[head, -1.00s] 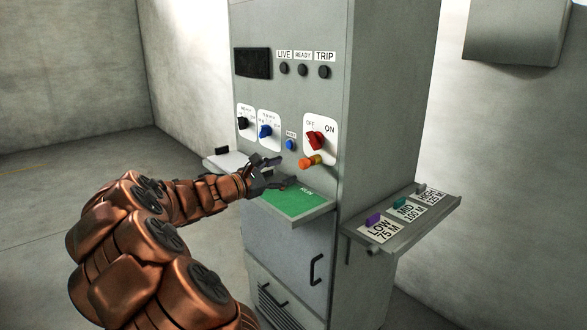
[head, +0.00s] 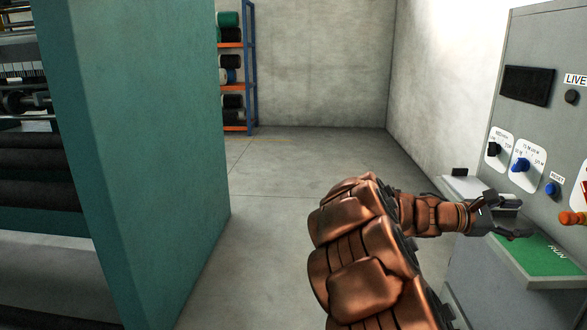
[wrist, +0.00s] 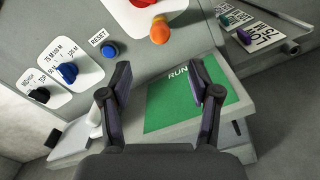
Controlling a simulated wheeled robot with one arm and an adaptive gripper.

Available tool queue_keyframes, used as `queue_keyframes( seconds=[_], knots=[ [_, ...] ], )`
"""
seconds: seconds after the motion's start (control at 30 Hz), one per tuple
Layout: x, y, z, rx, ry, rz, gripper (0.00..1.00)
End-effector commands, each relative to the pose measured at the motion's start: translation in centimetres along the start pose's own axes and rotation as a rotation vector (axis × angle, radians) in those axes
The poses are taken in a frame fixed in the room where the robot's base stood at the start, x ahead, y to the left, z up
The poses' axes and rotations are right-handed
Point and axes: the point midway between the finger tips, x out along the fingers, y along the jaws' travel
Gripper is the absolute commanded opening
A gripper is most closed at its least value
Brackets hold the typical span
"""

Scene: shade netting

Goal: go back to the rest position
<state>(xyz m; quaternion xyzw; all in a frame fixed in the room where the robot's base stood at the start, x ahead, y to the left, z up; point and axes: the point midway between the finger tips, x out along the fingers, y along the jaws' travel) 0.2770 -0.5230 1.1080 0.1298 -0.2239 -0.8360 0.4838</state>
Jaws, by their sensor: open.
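My gripper (head: 505,216) is open and empty in the head view, at the end of my copper-coloured arm on the right. It hangs just over or beside the green RUN pad (head: 550,256) on the cabinet's shelf. In the wrist view its two dark fingers (wrist: 160,95) are spread apart, with the green RUN pad (wrist: 190,98) showing between and beyond them. Nothing is between the fingers. I cannot tell whether a finger touches the pad.
The grey control cabinet (head: 540,120) carries a blue reset button (wrist: 109,49), a blue knob (wrist: 67,73), a black knob (wrist: 39,95) and an orange-tipped lever (wrist: 159,30). A teal machine panel (head: 150,150) stands left. A shelf rack (head: 252,65) stands behind. Floor between is clear.

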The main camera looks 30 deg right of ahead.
Motion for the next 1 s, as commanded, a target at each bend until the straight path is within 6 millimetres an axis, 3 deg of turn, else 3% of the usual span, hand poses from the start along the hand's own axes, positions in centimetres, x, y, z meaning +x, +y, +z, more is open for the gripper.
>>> queue_keyframes(
  seconds=[0.23, 0.47, 0.77, 1.0],
  knots=[
    [-1.8, -1.7, 1.5, 0.091, 0.048, -0.059, 0.62],
    [-7.5, -7.4, 3.0, 0.315, 0.215, -0.251, 0.62],
    [-17.7, -15.6, 2.1, 0.501, 0.500, -0.541, 0.62],
    [-27.6, -22.8, 2.2, 0.515, 0.730, -0.793, 0.62]
  ],
)
